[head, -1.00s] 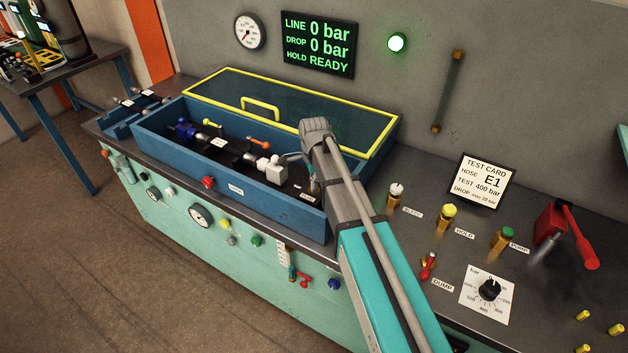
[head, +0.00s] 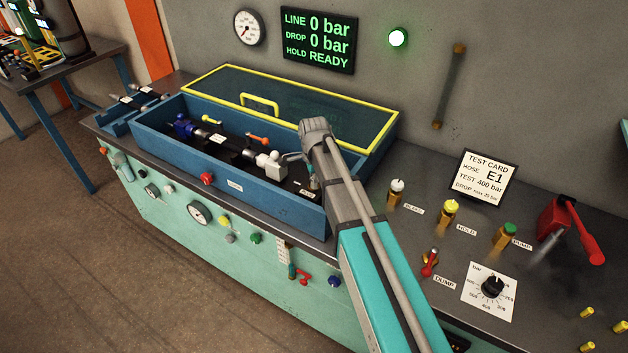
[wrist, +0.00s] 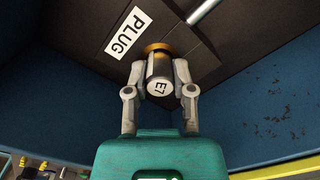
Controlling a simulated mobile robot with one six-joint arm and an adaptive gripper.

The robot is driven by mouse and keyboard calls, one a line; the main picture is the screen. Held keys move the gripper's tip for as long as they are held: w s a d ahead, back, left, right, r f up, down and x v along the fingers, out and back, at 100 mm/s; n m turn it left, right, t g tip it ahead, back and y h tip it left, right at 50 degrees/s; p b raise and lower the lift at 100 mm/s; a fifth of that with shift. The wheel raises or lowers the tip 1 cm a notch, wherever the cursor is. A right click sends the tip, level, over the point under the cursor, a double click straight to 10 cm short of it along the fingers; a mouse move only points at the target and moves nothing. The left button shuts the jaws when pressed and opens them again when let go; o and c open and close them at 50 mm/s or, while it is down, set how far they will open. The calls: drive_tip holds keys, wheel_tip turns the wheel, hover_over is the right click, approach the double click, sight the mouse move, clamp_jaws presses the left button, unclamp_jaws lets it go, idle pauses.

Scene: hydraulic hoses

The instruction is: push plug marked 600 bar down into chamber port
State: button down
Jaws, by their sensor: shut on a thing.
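In the wrist view my gripper (wrist: 160,80) is shut on a grey cylindrical plug (wrist: 159,70) with a round white end face. The face reads E7, turned on its side; no 600 bar marking shows. A brass ring (wrist: 158,48) sits around or just under the plug's far end, at the dark chamber floor. How deep the plug sits cannot be told. A white PLUG label (wrist: 128,33) lies beside it. In the head view my arm reaches into the right end of the blue test chamber (head: 275,203) and hides most of the gripper.
The chamber's yellow-edged lid (head: 330,110) stands open behind. A hose with fittings (head: 230,147) lies inside, left of a white block (head: 271,163). Blue chamber walls (wrist: 60,80) stand close on both sides. Valves and a red pump lever (head: 585,240) are at right.

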drive_tip(key=shift+f, duration=0.15)
drive_tip(key=shift+c, duration=2)
unclamp_jaws()
drive_tip(key=shift+r, duration=0.2)
wheel_tip(320, 180, up, 9)
drive_tip(key=p, duration=0.9)
drive_tip(key=s+d+n, duration=0.2)
drive_tip(key=s, duration=0.1)
drive_tip(key=s+d+n, duration=0.5)
drive_tip(key=s+d, duration=0.1)
drive_tip(key=shift+s+n, duration=0.25)
drive_tip(key=shift+n, duration=0.05)
drive_tip(key=s+d+n, duration=0.6)
drive_tip(key=s+n, duration=0.2)
drive_tip(key=s, duration=0.1)
drive_tip(key=shift+s, duration=0.1)
